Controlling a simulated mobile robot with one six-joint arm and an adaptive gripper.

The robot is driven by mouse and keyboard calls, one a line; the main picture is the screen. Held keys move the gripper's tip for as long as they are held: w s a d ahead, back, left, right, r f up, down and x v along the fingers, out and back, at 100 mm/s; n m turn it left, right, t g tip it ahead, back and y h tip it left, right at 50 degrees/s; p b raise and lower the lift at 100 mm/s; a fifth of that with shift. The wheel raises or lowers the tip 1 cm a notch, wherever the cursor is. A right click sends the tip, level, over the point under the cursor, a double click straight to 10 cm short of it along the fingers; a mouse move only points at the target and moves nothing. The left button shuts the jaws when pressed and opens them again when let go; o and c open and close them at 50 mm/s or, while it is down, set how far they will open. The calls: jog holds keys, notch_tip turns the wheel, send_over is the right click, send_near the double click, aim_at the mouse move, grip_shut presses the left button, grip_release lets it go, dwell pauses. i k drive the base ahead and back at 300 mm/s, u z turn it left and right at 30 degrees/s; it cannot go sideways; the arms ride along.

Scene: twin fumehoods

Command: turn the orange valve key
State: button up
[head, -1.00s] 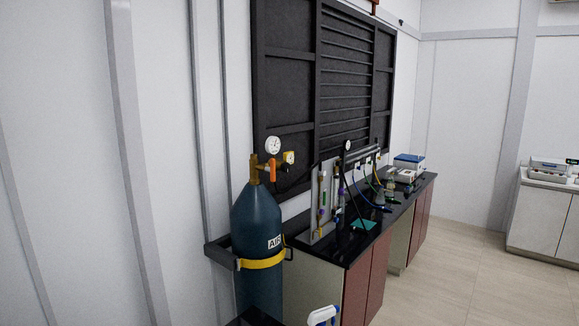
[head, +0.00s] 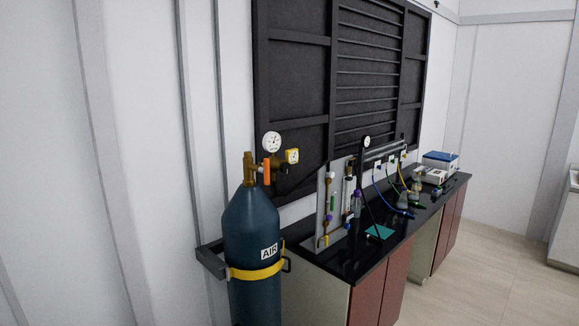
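An orange valve key (head: 267,172) stands upright on the brass valve (head: 250,168) at the top of a dark blue gas cylinder (head: 251,226) marked AIR, left of centre in the head view. A round white gauge (head: 272,141) and a yellow-framed gauge (head: 292,156) sit beside the key. My gripper does not show in the head view, and nothing touches the key.
A yellow strap (head: 257,271) and a dark wall bracket (head: 211,261) hold the cylinder. A black-topped bench (head: 345,262) with glassware and hoses stands to its right. The floor (head: 490,282) at the right is clear.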

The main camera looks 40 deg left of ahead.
aim_at(265, 170)
jog(key=u, duration=0.05)
jog(key=i, duration=3.25)
jog(key=u, duration=1.95)
